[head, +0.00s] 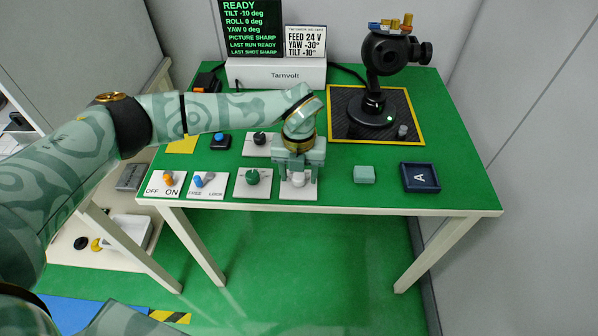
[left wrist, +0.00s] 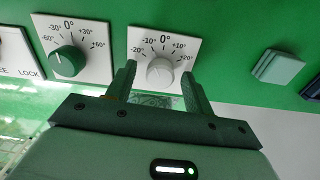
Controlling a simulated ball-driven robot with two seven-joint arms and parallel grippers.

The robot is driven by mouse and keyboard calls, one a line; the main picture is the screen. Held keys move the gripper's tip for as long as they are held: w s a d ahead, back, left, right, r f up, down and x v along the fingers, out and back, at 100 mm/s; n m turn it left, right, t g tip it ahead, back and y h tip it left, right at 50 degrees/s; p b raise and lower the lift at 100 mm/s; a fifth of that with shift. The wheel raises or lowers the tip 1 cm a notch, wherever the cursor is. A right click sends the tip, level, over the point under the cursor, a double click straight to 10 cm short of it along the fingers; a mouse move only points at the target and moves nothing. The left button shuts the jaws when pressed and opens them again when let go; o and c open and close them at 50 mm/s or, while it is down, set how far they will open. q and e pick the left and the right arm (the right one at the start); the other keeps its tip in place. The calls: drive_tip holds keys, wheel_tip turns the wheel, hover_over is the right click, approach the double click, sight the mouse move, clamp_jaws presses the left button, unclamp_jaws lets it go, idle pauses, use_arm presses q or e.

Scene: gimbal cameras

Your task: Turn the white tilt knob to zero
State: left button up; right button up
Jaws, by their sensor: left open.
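The white tilt knob (head: 298,181) sits on a white plate at the table's front edge, below my left gripper (head: 299,173). In the left wrist view the knob (left wrist: 160,72) lies between the two open fingertips of the gripper (left wrist: 160,79), one on each side, with no clear contact. Its scale runs from -20 through 0 to +20. Its pointer is too small to read surely. The screen (head: 250,28) reads TILT -10 deg, ROLL 0 and YAW 0. My right gripper is not in view.
A green knob (head: 252,176) is just left, with blue (head: 198,181) and orange (head: 168,177) switches farther left and a black knob (head: 260,138) behind. A pale green block (head: 364,174) and dark blue tray (head: 421,177) lie right. The gimbal camera (head: 385,60) stands at the back right.

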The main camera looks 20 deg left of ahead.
use_arm(q)
drive_tip(key=c, duration=1)
drive_tip(key=shift+o, duration=0.2)
drive_tip(key=shift+r+m+p, duration=0.15)
drive_tip(key=shift+m+p, duration=0.65)
drive_tip(key=shift+m, duration=0.4)
drive_tip(key=shift+m+p, duration=0.7)
drive_tip(key=shift+m, duration=1)
drive_tip(key=o, duration=1)
drive_tip(key=shift+c, duration=0.2)
